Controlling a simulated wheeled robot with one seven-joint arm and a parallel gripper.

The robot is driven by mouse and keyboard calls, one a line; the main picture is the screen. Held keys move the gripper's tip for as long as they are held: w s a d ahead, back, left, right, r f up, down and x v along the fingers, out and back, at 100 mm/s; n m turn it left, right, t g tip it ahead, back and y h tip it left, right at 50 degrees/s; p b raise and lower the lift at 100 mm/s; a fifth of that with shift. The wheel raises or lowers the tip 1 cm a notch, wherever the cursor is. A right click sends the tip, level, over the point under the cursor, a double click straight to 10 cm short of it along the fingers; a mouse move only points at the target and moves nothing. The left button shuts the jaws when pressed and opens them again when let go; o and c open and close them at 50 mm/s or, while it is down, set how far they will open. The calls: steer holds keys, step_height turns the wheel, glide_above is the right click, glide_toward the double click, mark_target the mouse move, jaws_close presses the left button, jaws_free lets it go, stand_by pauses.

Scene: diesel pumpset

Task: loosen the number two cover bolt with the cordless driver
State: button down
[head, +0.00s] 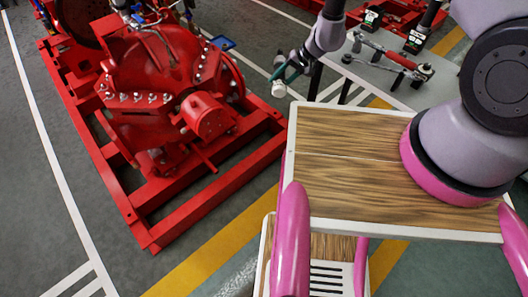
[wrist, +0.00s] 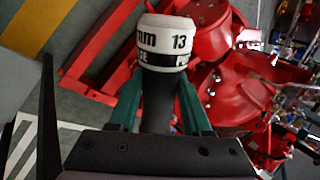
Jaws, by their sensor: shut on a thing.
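My gripper (head: 287,76) hangs at the table's left edge, apart from the red pumpset, its two green fingers closed around a dark-bodied tool. In the wrist view, my gripper (wrist: 158,100) holds this tool, which looks like a driver (wrist: 163,42), by its black grip. I cannot tell which bolt is number two.
A grey table (head: 375,85) carries a red-handled wrench (head: 395,58) and two black tools with labels, one (head: 417,42) at the right, one (head: 371,18) behind. A red base frame (head: 215,195) surrounds the pumpset. The grey floor (head: 40,190) on the left is clear.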

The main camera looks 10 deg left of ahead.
steer(key=s+a+f+n+g+h, duration=0.1)
steer(key=s+f+n, duration=0.3)
steer(key=s+f, duration=0.6)
steer(key=s+a+f+n+g+h, duration=0.2)
steer(key=s+f+n, duration=0.3)
steer(key=s+f, duration=0.5)
steer(key=shift+s+f+h, duration=0.25)
steer(key=shift+s+h, duration=0.25)
steer(key=shift+s, duration=0.7)
